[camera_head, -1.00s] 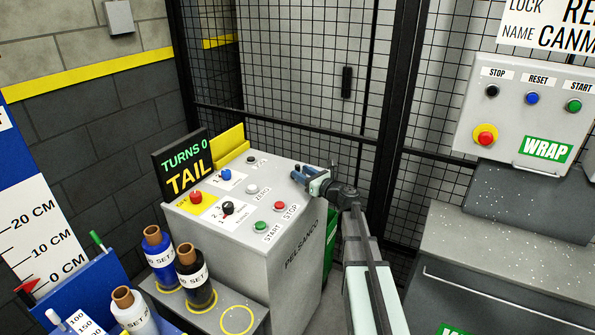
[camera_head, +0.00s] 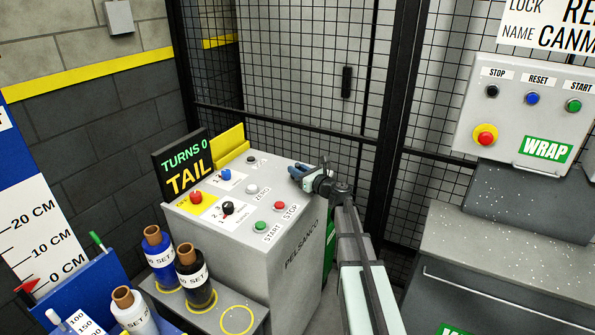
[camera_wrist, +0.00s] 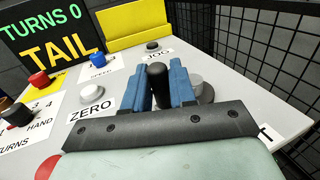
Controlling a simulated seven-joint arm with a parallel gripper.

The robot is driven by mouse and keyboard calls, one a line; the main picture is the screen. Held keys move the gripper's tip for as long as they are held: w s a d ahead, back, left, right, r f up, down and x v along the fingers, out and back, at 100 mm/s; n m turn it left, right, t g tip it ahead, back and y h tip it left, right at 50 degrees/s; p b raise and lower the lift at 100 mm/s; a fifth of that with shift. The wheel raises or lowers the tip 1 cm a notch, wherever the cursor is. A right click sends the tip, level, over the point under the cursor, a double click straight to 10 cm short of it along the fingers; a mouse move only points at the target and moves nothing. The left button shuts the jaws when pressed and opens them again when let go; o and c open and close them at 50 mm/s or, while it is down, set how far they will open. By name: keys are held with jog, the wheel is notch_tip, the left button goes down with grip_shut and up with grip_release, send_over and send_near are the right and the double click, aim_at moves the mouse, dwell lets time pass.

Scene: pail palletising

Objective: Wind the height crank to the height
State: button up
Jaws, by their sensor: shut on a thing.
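In the wrist view the black upright crank handle (camera_wrist: 157,82) stands between my gripper's two blue fingers. My gripper (camera_wrist: 170,86) is shut on it. A round grey hub (camera_wrist: 205,92) shows partly behind the right finger. In the head view my gripper (camera_head: 301,175) is at the right back corner of the grey control cabinet's top (camera_head: 285,186), and it hides the crank there. A height scale (camera_head: 40,235) marked 0, 10 and 20 CM stands at the far left. Its red pointer (camera_head: 27,286) is near the 0 CM mark.
The cabinet top carries a red button (camera_head: 195,197), a black knob (camera_head: 228,208), a white ZERO button (camera_head: 252,188) and START and STOP buttons. A display (camera_head: 184,168) reads TURNS 0, TAIL. Mesh fencing (camera_head: 290,80) stands close behind. Film rolls (camera_head: 195,280) stand front left.

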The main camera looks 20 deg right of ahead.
grip_shut()
jog(key=shift+d, duration=0.1)
jog(key=shift+d+n+g+y, duration=0.3)
jog(key=shift+n+g+y, duration=0.25)
jog(key=shift+y, duration=0.25)
jog(key=shift+s+d+n+g+y, duration=0.1)
jog(key=shift+d+n+g+y, duration=0.1)
jog(key=shift+n+g+y, duration=0.3)
jog(key=shift+d+n+g+y, duration=0.15)
jog(key=shift+n+g+y, duration=0.1)
jog(key=shift+n+y, duration=0.35)
jog(key=o, duration=0.6)
grip_release()
